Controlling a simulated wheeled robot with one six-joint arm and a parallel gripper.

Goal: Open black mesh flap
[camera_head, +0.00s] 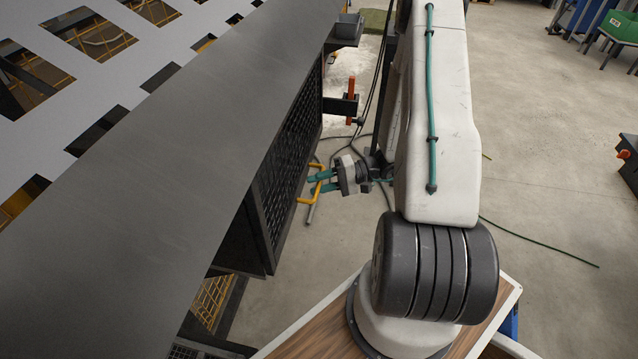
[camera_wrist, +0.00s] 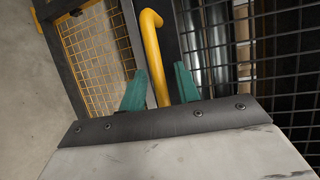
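The black mesh flap (camera_head: 288,165) hangs upright along the side of the long dark frame in the head view. In the wrist view its mesh (camera_wrist: 270,60) fills the right side. A bent yellow handle (camera_wrist: 151,50) stands out beside the mesh; it also shows in the head view (camera_head: 305,200). My gripper (camera_head: 313,184) has two teal fingers, one on either side of the handle. In the wrist view the fingers (camera_wrist: 160,78) are spread, with narrow gaps between them and the bar. The flap looks shut against the frame.
A long grey beam (camera_head: 170,140) runs along the left, beside a pale slotted surface (camera_head: 100,80). An orange-red upright lever (camera_head: 351,98) is above my gripper. Cables lie on the concrete floor (camera_head: 540,130), which is mostly clear to the right. A yellow mesh panel (camera_wrist: 98,55) is at the wrist view's left.

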